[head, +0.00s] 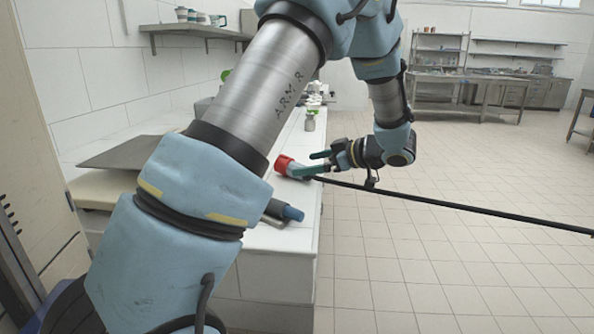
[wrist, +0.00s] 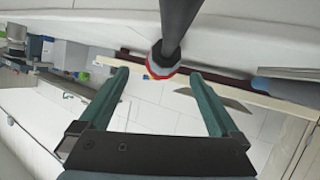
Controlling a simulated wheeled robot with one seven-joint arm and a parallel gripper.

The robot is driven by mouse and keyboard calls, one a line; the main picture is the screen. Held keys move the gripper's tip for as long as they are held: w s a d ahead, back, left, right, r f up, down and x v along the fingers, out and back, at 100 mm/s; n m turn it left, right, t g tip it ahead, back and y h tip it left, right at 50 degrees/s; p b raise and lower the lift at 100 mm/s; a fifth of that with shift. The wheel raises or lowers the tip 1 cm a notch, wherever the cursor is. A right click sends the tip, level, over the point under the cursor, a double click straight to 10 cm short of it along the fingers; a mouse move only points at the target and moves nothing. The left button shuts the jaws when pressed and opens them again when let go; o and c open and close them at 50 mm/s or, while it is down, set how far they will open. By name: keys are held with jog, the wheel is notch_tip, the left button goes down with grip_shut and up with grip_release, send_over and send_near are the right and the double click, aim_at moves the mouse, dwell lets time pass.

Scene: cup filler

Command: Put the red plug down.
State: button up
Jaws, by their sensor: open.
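The red plug (head: 284,165) has a red end and a paler grey part, and it shows at the white counter's (head: 283,246) right edge in the head view. My gripper (head: 314,163) is just right of it, with its two green fingers apart. In the wrist view the red rim of the plug (wrist: 151,70) shows at the top centre, between the fingertips of my gripper (wrist: 158,73) in the picture. The space between the fingers looks empty. A dark rod covers part of the plug there. I cannot tell whether a finger touches it.
A long black rod (head: 470,207) runs from beside my gripper to the right. A blue-ended cylinder (head: 290,212) lies on the counter nearer me. A small bottle (head: 310,122) stands farther back. A dark flat sheet (head: 125,152) is at the left. The tiled floor (head: 450,260) at right is clear.

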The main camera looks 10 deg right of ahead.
aim_at(292, 167)
jog(key=shift+p+x, duration=0.4)
jog(key=shift+x, duration=2.7)
jog(key=shift+s+a, duration=0.1)
jog(key=shift+s, duration=0.1)
jog(key=shift+c, duration=0.3)
grip_shut()
